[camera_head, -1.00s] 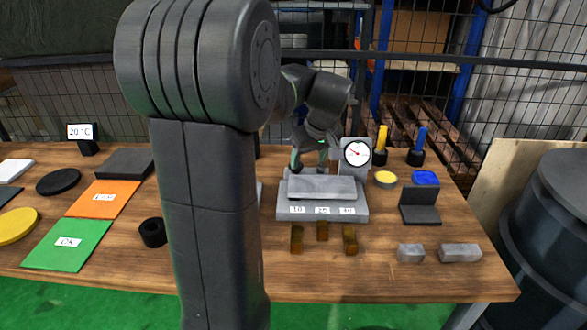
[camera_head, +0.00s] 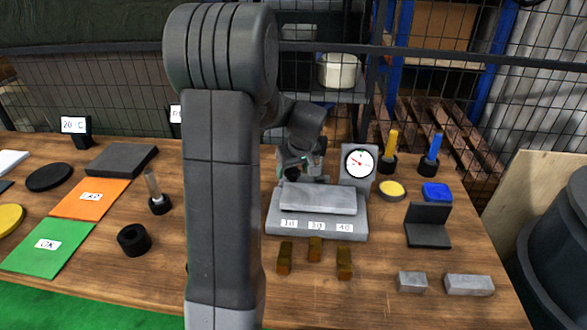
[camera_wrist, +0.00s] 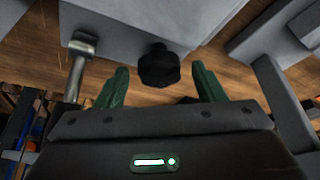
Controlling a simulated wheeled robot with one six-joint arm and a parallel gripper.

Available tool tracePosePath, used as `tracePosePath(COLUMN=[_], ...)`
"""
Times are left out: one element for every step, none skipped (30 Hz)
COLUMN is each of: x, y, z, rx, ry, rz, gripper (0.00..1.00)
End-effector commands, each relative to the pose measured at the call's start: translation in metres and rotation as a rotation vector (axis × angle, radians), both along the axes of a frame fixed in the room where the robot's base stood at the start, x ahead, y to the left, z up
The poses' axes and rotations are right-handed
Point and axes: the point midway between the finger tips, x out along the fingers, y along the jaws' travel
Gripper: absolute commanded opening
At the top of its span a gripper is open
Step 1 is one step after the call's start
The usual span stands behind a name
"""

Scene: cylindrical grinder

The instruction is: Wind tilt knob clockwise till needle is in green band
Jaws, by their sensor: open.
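The black tilt knob (camera_wrist: 159,66) sits on the end of a grey block in the wrist view. My gripper (camera_wrist: 161,70) is open, with its green fingers apart on the left and right of the knob; I cannot tell whether they touch it. In the head view my gripper (camera_head: 302,168) is behind the grey fixture (camera_head: 316,221), and the knob is hidden there. The white dial gauge (camera_head: 359,163) stands at the fixture's back right. Its red needle points to the upper left; the green band is too small to make out.
Several brown blocks (camera_head: 315,248) lie in front of the fixture. A black angle plate (camera_head: 428,226) and grey blocks (camera_head: 468,285) are on the right. A metal rod (camera_wrist: 77,72) stands close to my left finger in the wrist view.

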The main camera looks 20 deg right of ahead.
Motion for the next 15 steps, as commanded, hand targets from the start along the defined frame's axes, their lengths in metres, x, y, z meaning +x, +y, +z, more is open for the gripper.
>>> tracePosePath(x=[0.0, -0.0001, -0.0001, -0.0001, -0.0001, -0.0001, -0.0001, -0.0002, -0.0002, -0.0002, -0.0002, -0.0002, -0.0002, -0.0002, -0.0004], y=[0.0, 0.0, 0.0, -0.0001, 0.0, -0.0001, -0.0001, -0.0001, -0.0001, -0.0001, 0.0, 0.0001, 0.0003, 0.0005, 0.0008], z=[0.0001, 0.0002, 0.0002, 0.0002, 0.0003, 0.0003, 0.0003, 0.0004, 0.0004, 0.0004, 0.0005, 0.0005, 0.0005, 0.0005, 0.0004], rx=[0.0, 0.0, 0.0, 0.0, 0.0, 0.0, 0.0, 0.0, 0.0, 0.0, 0.0, 0.0, 0.0, 0.0, 0.0], ry=[0.0, 0.0, 0.0, 0.0, 0.0, 0.0, 0.0, 0.0, 0.0, 0.0, 0.0, 0.0, 0.0, 0.001, 0.002], rz=[0.0, 0.0, 0.0, 0.0, 0.0, 0.0, 0.0, 0.0, 0.0, -0.001, -0.002, -0.008, -0.014, -0.024, -0.041], gripper=[0.63, 0.57, 0.49, 0.43, 0.37, 0.3, 0.24, 0.18, 0.18, 0.18, 0.18, 0.18, 0.18, 0.18, 0.18])
